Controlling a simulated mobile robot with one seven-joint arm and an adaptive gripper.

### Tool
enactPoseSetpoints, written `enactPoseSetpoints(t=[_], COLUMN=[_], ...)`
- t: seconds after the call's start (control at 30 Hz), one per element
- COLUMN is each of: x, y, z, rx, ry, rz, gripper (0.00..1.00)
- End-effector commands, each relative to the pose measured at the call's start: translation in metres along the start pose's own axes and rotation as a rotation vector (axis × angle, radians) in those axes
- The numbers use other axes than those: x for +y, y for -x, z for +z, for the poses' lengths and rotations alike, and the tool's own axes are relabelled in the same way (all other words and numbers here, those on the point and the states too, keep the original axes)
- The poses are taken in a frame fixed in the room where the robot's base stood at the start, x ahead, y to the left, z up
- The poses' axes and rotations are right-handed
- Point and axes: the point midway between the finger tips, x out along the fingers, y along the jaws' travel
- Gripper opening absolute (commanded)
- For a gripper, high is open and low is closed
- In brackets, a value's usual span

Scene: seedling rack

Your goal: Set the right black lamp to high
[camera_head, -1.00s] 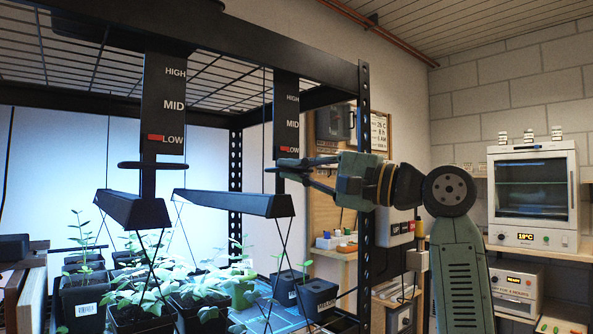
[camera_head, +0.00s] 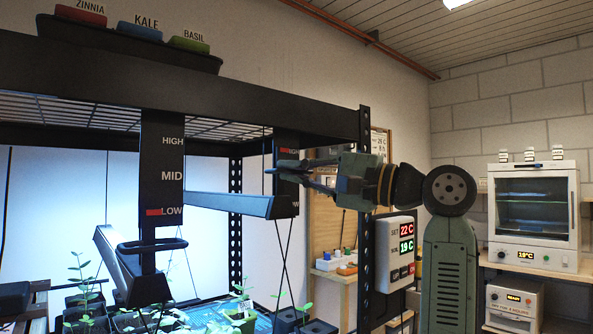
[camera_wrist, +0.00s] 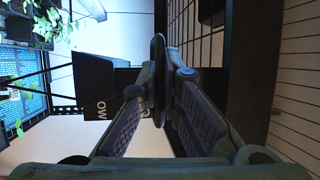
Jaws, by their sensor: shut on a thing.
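The right black lamp (camera_head: 240,206) hangs from a black post (camera_head: 286,147) in the rack, and its red marker sits beside HIGH at the top of the scale. My gripper (camera_head: 278,170) is at this post, closed around the lamp's black handle. In the wrist view the fingers (camera_wrist: 160,105) press on both sides of the dark handle (camera_wrist: 158,55). The fingers hide the middle of the right scale. The left black lamp (camera_head: 122,268) hangs lower, with its red marker at LOW on its own scale (camera_head: 161,170).
Seedlings in black pots (camera_head: 85,300) stand below the lamps. A perforated rack post (camera_head: 365,230) is close to my forearm. A wall controller (camera_head: 395,255) and a white oven (camera_head: 533,215) are to the right. A tray of coloured labelled blocks (camera_head: 130,48) sits on top of the rack.

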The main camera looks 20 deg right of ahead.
Motion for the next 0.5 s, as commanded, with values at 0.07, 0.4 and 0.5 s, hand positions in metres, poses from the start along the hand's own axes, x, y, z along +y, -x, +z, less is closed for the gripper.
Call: enactPoseSetpoints(t=[0.07, 0.4, 0.5], x=[-0.0062, -0.0065, -0.0057], y=[0.0001, 0.0, 0.0], z=[-0.0014, -0.0008, -0.0007], rx=[0.008, 0.007, 0.006], ry=[0.003, 0.004, 0.003], rz=[-0.017, -0.014, -0.013], gripper=[0.0, 0.19, 0.26])
